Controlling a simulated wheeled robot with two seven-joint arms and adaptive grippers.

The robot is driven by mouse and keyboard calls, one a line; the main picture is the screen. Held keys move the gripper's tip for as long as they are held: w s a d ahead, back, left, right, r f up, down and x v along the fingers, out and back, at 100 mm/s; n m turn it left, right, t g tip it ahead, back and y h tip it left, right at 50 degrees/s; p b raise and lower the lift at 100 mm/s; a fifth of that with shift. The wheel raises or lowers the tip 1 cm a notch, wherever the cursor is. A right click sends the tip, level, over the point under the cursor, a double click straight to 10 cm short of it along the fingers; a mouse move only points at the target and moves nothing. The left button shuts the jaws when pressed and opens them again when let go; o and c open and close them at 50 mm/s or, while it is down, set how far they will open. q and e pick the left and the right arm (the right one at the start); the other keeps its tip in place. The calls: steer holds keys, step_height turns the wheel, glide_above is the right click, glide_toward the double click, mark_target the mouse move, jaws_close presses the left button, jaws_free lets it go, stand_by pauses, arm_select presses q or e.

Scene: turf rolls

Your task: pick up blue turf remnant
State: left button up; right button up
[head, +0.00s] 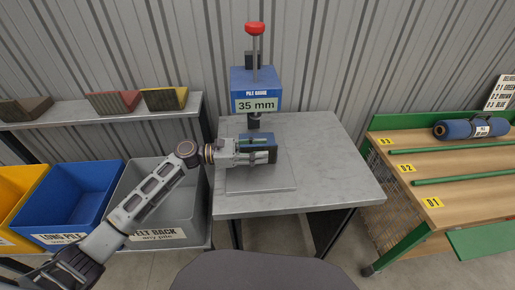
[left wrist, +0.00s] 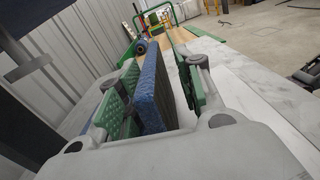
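The blue turf remnant (head: 271,140) stands as an upright slab on the grey table under the pile gauge (head: 256,88), which reads 35 mm. My left gripper (head: 264,149) reaches in from the left, with its green-padded fingers around the remnant. In the left wrist view the remnant (left wrist: 152,90) is between the fingers of the gripper (left wrist: 160,100). It is close to the left finger, and a clear gap shows between it and the right finger, so the gripper is open. My right gripper is in neither view.
Yellow (head: 18,190), blue (head: 72,195) and grey (head: 165,205) bins stand at left, below a shelf (head: 60,119) with several remnants. A wooden rack (head: 465,165) with a blue roll (head: 460,129) is at right. The table's right part (head: 335,175) is clear.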

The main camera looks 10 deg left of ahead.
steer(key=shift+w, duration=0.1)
arm_select(q)
steer(key=shift+c, duration=0.5)
jaws_close()
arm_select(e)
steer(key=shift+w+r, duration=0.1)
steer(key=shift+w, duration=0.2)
arm_select(q)
steer(key=shift+r, duration=0.15)
steer(key=shift+r, duration=0.45)
step_height(320, 180, up, 2)
steer(key=shift+r+p, duration=0.1)
steer(key=shift+p, duration=0.3)
steer(key=shift+a+r, duration=0.15)
steer(key=s+a, duration=0.3)
steer(key=a, duration=1.4)
steer(key=shift+a+p, duration=0.25)
steer(key=shift+p, duration=0.1)
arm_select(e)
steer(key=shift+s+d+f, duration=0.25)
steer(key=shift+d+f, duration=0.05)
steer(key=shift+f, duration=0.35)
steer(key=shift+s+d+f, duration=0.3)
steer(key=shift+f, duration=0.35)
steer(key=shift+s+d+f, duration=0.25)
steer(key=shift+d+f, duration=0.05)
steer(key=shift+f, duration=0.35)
